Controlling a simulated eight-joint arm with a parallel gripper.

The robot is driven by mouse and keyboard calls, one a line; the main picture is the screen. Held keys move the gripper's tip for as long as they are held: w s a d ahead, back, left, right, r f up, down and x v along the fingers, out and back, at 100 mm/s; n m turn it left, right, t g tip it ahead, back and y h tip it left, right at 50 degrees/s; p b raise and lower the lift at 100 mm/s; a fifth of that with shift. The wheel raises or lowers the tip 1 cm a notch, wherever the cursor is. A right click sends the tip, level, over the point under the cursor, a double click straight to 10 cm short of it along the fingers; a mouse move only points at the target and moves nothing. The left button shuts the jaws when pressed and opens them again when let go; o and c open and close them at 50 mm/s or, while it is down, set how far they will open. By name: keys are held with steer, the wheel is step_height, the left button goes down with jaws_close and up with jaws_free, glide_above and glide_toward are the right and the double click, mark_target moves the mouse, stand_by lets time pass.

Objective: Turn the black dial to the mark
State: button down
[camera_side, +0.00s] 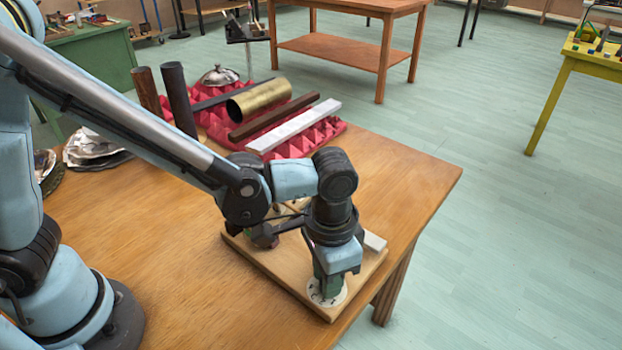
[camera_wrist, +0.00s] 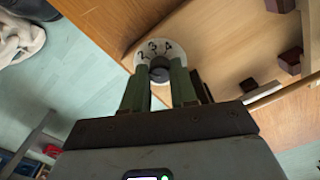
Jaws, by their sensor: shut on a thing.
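The black dial (camera_wrist: 159,72) sits on a round white face (camera_wrist: 172,48) with dark numerals around it in the wrist view. My gripper (camera_wrist: 160,70) has its two green fingers on either side of the dial, shut on it. In the side view my gripper (camera_side: 328,287) points straight down over the white face (camera_side: 314,292), at the near end of a wooden board (camera_side: 278,281). The dial is hidden there behind the fingers. I cannot tell which numeral the dial points to.
The board lies near the right edge of the wooden table (camera_side: 170,235). Behind it, red ridged foam (camera_side: 292,149) carries a white bar (camera_side: 294,126), a dark brown bar (camera_side: 273,116) and a brass tube (camera_side: 259,99). Dark blocks (camera_wrist: 289,61) stand on the board. The table's front is clear.

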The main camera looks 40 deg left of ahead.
steer(key=shift+m, duration=2.2)
steer(key=c, duration=0.9)
jaws_free()
